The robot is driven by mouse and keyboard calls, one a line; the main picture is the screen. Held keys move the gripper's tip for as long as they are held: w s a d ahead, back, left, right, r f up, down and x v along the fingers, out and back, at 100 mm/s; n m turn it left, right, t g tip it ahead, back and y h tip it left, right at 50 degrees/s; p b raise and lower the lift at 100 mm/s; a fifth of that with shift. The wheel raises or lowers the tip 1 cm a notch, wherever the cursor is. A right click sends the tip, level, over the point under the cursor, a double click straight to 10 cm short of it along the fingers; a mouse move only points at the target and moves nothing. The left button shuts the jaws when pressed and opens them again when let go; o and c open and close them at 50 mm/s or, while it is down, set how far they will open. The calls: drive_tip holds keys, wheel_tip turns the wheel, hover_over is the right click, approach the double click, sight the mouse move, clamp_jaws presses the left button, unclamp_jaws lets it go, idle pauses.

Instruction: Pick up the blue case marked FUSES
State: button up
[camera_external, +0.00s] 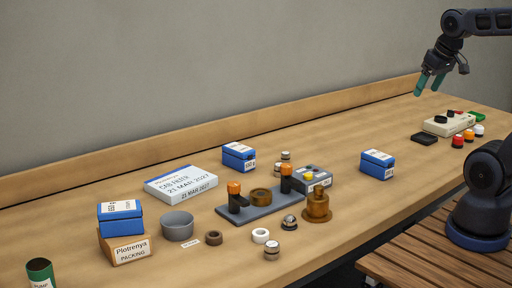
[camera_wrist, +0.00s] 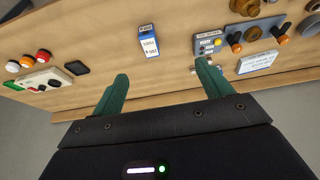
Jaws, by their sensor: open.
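Three blue cases with white labels are in the external view: one right of centre (camera_external: 377,165), one near the back middle (camera_external: 238,157), and one at left (camera_external: 121,218) on top of a brown PACKING box. I cannot read FUSES on any of them. One blue case also shows in the wrist view (camera_wrist: 149,42), upper middle, ahead of my fingers; its label print is too small to read surely. My gripper (camera_external: 431,84) is raised over the far right of the bench, apart from every case. Its teal fingers (camera_wrist: 163,72) are spread and empty.
A pale control box (camera_external: 447,124) with coloured buttons and a black pad (camera_external: 424,138) lie at right. A dark pump plate (camera_external: 262,208), a grey box (camera_external: 311,178), a white CABIN FILTER-like box (camera_external: 181,184) and a grey bowl (camera_external: 177,226) crowd the middle and left. Bench around the right-hand case is clear.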

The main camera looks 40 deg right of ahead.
drive_tip(key=shift+w, duration=0.1)
drive_tip(key=g, duration=0.4)
hover_over(378, 155)
drive_tip(key=f, duration=2)
drive_tip(key=shift+s+f, duration=0.1)
drive_tip(key=shift+s, duration=0.2)
drive_tip(key=shift+w+d+f+g, duration=0.1)
drive_tip(key=shift+w+f+g, duration=0.15)
drive_tip(key=shift+f, duration=0.3)
drive_tip(key=shift+w+f, duration=0.1)
drive_tip(key=shift+f, duration=5.3)
drive_tip(key=c, duration=1.2)
drive_tip(key=shift+o, duration=0.2)
drive_tip(key=shift+r, duration=0.1)
